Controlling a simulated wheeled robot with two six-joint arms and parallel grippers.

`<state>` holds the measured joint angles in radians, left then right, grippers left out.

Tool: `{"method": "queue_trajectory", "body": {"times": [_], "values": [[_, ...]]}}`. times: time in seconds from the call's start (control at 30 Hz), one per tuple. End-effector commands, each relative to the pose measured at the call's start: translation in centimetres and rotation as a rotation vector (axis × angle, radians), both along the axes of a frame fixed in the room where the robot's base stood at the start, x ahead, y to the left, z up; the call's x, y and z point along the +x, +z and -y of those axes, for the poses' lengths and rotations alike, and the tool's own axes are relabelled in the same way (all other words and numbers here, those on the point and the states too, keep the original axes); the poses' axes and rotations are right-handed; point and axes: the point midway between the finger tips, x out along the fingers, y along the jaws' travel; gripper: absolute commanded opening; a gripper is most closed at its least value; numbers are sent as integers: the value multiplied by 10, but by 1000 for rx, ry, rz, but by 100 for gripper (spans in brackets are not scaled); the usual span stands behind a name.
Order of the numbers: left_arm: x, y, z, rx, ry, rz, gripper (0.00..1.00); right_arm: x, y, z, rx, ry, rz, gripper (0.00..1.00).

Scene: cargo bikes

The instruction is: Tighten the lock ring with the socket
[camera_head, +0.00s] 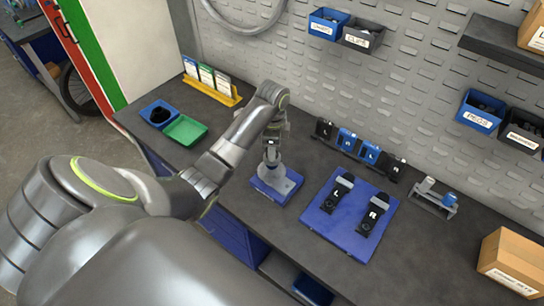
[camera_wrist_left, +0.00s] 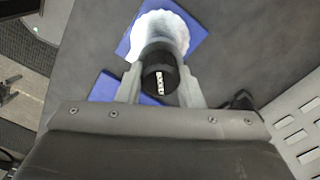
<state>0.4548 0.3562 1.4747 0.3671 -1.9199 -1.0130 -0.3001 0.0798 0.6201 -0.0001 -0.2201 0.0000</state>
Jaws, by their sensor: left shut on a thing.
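My left gripper (camera_head: 271,150) points down over a pale grey holder on a small blue mat (camera_head: 262,187). In the left wrist view its two fingers (camera_wrist_left: 157,88) are shut on a black round-topped piece with a white label, apparently the socket (camera_wrist_left: 152,72). Just beyond the socket is a wide, pale, ribbed round piece (camera_wrist_left: 165,28) above the blue mat; I cannot tell if the socket touches it. I cannot make out the lock ring; the arm and fingers cover that spot. My right gripper is out of view.
A larger blue mat (camera_head: 325,225) with two black tools lies to the right. Several black and blue labelled holders (camera_head: 347,140) stand behind it. Green (camera_head: 186,131) and blue (camera_head: 153,106) trays lie left. A cardboard box (camera_head: 512,262) stands at the right. A pegboard wall closes the back.

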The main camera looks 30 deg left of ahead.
Motion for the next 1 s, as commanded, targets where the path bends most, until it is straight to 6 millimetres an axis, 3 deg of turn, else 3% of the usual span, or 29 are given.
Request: {"method": "queue_trajectory", "body": {"times": [1.0], "values": [[0, -12, 0, 0, 0, 0, 0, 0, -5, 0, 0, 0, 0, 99]]}}
